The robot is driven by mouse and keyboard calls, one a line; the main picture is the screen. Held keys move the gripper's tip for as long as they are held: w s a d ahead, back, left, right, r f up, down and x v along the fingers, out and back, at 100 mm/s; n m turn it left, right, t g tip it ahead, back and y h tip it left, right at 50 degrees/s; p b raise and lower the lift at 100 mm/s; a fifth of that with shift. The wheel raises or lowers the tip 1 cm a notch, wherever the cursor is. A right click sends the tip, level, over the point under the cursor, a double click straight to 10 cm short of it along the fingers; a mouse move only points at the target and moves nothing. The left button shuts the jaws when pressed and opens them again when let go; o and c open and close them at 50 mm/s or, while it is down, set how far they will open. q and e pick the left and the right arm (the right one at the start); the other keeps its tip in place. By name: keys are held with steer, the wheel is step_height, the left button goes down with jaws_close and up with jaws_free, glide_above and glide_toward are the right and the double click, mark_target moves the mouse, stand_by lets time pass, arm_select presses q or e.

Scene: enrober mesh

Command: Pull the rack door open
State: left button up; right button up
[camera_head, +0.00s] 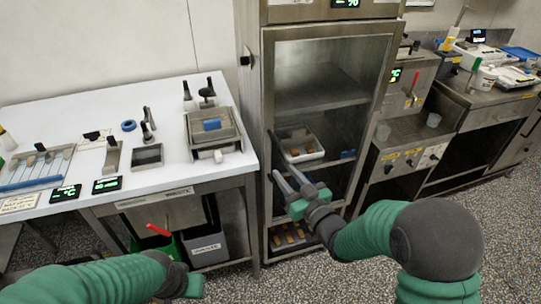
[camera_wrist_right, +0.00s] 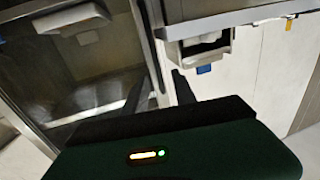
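The rack door (camera_head: 328,37) is a tall steel-framed panel with a see-through middle, on the cabinet in the centre of the head view. It looks flush with the cabinet. My right gripper (camera_head: 274,154) is at the door's left edge, about halfway down, with its two fingers spread. In the right wrist view the fingers (camera_wrist_right: 162,90) stand apart, with the steel upright (camera_wrist_right: 151,42) of the door side beyond and between them. I cannot tell whether they touch it. My left gripper (camera_head: 188,285) is low in the head view; its fingers cannot be made out.
A white-topped table (camera_head: 75,120) with tools and trays stands left of the cabinet. Steel counters (camera_head: 405,130) stand to the right. The speckled floor (camera_head: 330,270) in front is open.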

mark_target(273, 158)
steer(key=x, duration=0.9)
steer(key=shift+d+f, duration=0.1)
steer(key=shift+d, duration=0.25)
steer(key=c, duration=0.5)
jaws_close()
